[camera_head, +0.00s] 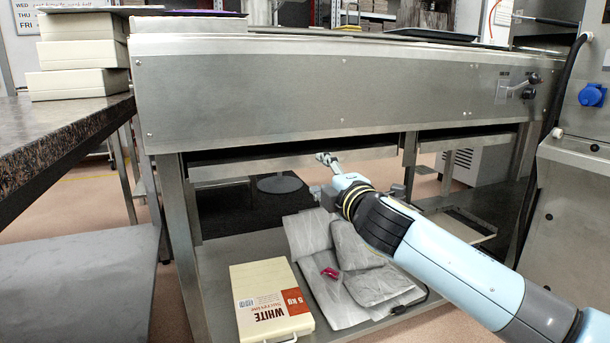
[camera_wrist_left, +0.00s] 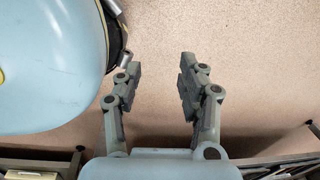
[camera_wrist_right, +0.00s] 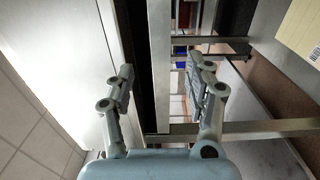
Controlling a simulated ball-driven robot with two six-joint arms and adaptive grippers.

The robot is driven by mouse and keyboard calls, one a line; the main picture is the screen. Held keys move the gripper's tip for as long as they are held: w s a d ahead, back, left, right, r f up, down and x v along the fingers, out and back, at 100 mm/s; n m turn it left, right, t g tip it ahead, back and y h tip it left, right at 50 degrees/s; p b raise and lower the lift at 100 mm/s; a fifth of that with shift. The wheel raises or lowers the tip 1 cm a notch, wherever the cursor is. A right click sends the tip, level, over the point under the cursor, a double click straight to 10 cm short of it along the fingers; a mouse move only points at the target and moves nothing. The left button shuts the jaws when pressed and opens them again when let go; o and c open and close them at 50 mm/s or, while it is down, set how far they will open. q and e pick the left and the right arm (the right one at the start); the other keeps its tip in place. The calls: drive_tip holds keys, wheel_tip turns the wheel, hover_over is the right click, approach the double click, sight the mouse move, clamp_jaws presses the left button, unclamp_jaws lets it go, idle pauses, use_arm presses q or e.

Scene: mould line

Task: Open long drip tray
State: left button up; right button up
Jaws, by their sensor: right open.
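The long drip tray (camera_head: 285,164) is the long metal tray under the left and middle of the steel counter. A dark gap shows between it and the counter above. My right gripper (camera_head: 328,159) is in front of the tray's front edge, right of its middle. In the right wrist view the open right gripper (camera_wrist_right: 166,82) has a finger on each side of the tray's metal edge (camera_wrist_right: 160,50), with gaps; contact cannot be told. My left gripper (camera_wrist_left: 160,80) is open and empty over the floor, outside the head view.
A shorter tray (camera_head: 466,139) sits under the counter at the right. The steel counter (camera_head: 300,90) overhangs both. On the lower shelf lie a white and yellow box (camera_head: 262,290) and grey bags (camera_head: 375,270). A dark stone table (camera_head: 60,135) stands at the left.

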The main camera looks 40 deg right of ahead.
sight(306, 163)
drive_tip(key=b+x, duration=0.1)
drive_tip(key=x, duration=0.8)
drive_tip(key=shift+d, duration=0.1)
drive_tip(key=shift+w+d, duration=0.1)
drive_tip(key=shift+w, duration=0.4)
use_arm(q)
drive_tip(key=w+r, duration=0.1)
drive_tip(key=w+d+r, duration=0.1)
drive_tip(key=w, duration=0.1)
drive_tip(key=shift+w+r, duration=0.1)
drive_tip(key=shift+r, duration=0.3)
use_arm(e)
clamp_jaws()
drive_tip(key=shift+f, duration=0.1)
